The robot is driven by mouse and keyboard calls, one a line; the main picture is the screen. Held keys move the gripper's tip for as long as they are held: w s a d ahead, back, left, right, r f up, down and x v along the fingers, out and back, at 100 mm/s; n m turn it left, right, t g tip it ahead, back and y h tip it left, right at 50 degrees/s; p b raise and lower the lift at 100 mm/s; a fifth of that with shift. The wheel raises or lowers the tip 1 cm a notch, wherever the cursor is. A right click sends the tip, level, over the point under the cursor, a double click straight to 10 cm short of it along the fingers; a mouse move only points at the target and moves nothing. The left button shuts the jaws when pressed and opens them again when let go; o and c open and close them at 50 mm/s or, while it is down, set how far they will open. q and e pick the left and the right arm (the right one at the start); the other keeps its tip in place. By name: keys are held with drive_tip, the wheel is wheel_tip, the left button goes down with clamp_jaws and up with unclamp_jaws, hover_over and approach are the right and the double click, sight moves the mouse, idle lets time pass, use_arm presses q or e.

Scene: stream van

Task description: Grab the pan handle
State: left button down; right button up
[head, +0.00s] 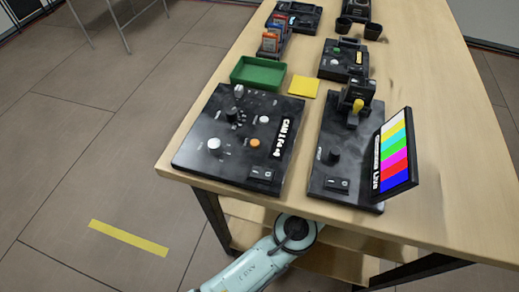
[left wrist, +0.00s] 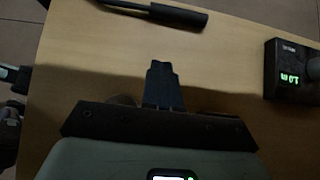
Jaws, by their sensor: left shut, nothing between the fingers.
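In the left wrist view, a dark rod with a thicker black grip (left wrist: 180,16) lies across the top edge; it looks like the pan handle, but its far end is cut off by the frame. My left gripper (left wrist: 160,68) is shut and empty, apart from the grip and below it in the picture. In the head view, one of my arm links shows at the bottom edge, and no gripper is visible there. I cannot clearly pick out the pan handle in the head view. My right gripper is not in view.
The wooden table (head: 425,100) holds a CAM 1 control panel (head: 195,125), a panel with a colour-bar screen (head: 396,155), a green tray (head: 258,73) and a yellow note (head: 303,87). A black box with a green display (left wrist: 290,72) stands right in the left wrist view.

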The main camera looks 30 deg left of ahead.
use_arm(q)
drive_tip(key=x, duration=0.6)
drive_tip(key=b+x, duration=0.1)
drive_tip(key=x, duration=0.2)
drive_tip(key=shift+s+a+f, duration=0.25)
drive_tip(key=shift+s, duration=0.15)
drive_tip(key=shift+s+a+r, duration=0.1)
drive_tip(key=shift+a, duration=0.5)
drive_tip(key=shift+s+a, duration=0.15)
drive_tip(key=shift+a, duration=0.45)
drive_tip(key=shift+s+a, duration=0.1)
drive_tip(key=shift+a, duration=0.6)
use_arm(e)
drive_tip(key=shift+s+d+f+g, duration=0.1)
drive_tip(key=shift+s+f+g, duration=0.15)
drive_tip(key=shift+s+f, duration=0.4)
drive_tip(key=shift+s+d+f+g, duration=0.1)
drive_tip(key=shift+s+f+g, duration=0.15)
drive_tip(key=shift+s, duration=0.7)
use_arm(q)
drive_tip(key=shift+a, duration=0.1)
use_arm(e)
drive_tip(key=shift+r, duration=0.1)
